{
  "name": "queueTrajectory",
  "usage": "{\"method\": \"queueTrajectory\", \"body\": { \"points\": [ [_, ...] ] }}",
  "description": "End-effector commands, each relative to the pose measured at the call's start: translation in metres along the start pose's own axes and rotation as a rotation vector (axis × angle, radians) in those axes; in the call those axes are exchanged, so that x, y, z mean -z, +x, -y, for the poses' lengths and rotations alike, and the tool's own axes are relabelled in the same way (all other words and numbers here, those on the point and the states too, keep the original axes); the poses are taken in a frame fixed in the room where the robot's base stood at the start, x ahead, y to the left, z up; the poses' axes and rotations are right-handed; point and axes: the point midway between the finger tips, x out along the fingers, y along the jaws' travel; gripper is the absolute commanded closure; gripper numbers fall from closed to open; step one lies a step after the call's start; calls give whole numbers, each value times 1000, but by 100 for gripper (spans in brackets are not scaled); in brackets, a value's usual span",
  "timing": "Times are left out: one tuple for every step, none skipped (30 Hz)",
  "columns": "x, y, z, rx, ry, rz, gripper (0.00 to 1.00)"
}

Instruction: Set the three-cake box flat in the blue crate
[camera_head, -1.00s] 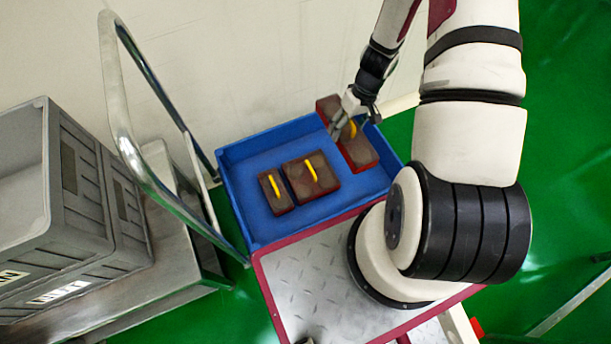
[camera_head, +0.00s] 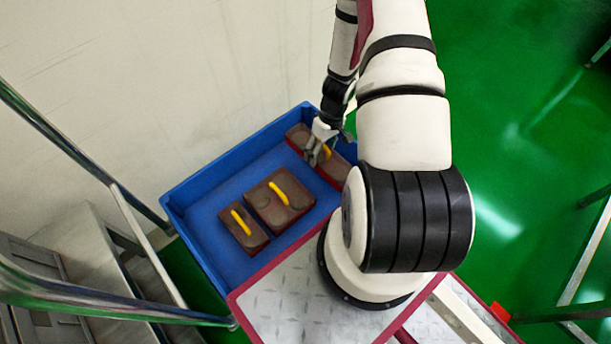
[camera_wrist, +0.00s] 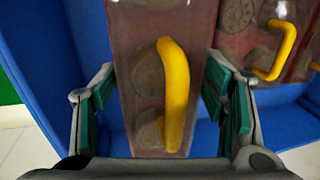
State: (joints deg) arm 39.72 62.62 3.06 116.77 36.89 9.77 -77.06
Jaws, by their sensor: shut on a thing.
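The three-cake box (camera_head: 300,135) is long, brown-red, with round cakes under a clear lid and a yellow handle. It is at the far right end of the blue crate (camera_head: 185,212), within its walls and looking about level; whether its underside touches the floor is hidden. My gripper (camera_head: 319,146) is over it, shut on its two long sides. In the wrist view the box (camera_wrist: 130,60) runs between the green-padded fingers of my gripper (camera_wrist: 160,110), the handle standing between them.
A small box (camera_head: 250,240) and a wider box (camera_head: 265,207), both with yellow handles, lie in the crate left of the long one. A pale wall rises behind the crate. A metal rail (camera_head: 85,158) stands at left.

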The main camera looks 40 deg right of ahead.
Motion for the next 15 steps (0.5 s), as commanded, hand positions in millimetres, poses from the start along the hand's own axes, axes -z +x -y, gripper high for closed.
{"method": "queueTrajectory", "body": {
  "points": [
    [-1, 14, -2, 3, 1, 2, 62],
    [-1, 19, -3, 2, 0, 2, 62],
    [-1, 26, -4, 1, 1, 1, 62],
    [-1, 30, -5, 1, 1, 1, 62],
    [0, 33, -6, 1, 0, 1, 62],
    [0, 36, -7, 0, -1, 0, 62],
    [0, 38, -7, 0, 0, 0, 62],
    [0, 40, -8, 0, 0, 0, 62],
    [0, 43, -8, 0, 1, 1, 62],
    [0, 47, -9, 1, 1, 1, 62],
    [-1, 50, -9, 1, 0, 1, 62],
    [0, 56, -11, 1, 0, 1, 62],
    [0, 61, -12, 1, 0, 1, 62],
    [0, 65, -12, 1, 1, 1, 62],
    [-1, 70, -13, 1, 1, 1, 62]
  ]
}}
